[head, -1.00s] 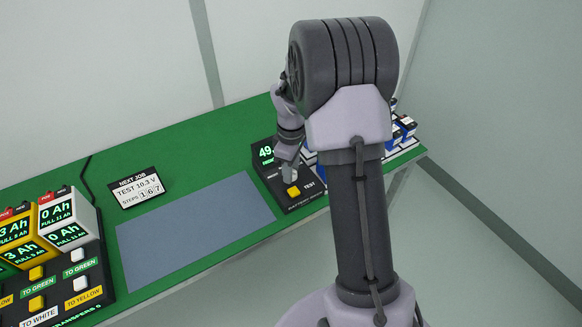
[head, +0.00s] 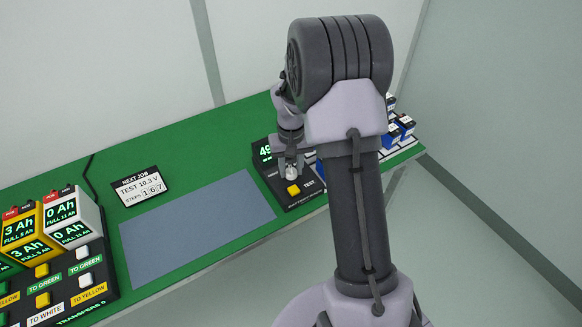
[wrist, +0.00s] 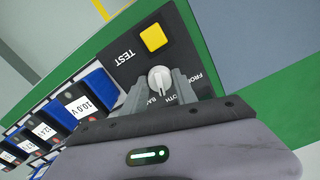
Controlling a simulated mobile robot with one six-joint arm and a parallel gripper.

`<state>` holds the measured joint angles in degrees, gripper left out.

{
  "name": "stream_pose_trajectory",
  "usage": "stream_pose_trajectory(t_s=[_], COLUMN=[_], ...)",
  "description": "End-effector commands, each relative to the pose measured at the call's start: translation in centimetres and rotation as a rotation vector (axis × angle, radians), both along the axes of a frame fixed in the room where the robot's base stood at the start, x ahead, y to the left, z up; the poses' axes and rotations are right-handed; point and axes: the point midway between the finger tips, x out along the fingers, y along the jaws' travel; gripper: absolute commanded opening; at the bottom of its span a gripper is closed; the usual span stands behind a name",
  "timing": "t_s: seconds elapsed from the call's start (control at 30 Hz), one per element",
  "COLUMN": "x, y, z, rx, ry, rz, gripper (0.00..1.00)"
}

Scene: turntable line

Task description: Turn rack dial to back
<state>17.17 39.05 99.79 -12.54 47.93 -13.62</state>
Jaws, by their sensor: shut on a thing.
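The rack dial (wrist: 159,80) is a small light grey knob on the dark test panel (wrist: 178,50). My gripper (wrist: 161,88) is shut on the dial, with one finger on each side of it in the wrist view. Partly covered words beside the dial read like FRONT, BOTH and BACK. I cannot tell for sure which word the dial points to. In the head view my gripper (head: 291,172) is at the panel, just behind the yellow TEST button (head: 293,189). The button also shows in the wrist view (wrist: 153,37).
Blue battery blocks with voltage labels (wrist: 93,90) stand in a rack close beside the panel. A green lit display (head: 265,152) is partly hidden by my arm. A NEXT JOB card (head: 139,187) reads TEST 10.3 V. A bare grey mat (head: 200,227) lies to the left.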

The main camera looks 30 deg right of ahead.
Motion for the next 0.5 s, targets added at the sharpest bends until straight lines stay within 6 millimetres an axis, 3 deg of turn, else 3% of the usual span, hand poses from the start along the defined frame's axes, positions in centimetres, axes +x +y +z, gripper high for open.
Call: stream_pose_trajectory(t_s=[0.5], x=[0.09], y=[-0.02], z=[0.05], rx=[-0.001], ry=[-0.003], rz=[-0.414], gripper=[0.00])
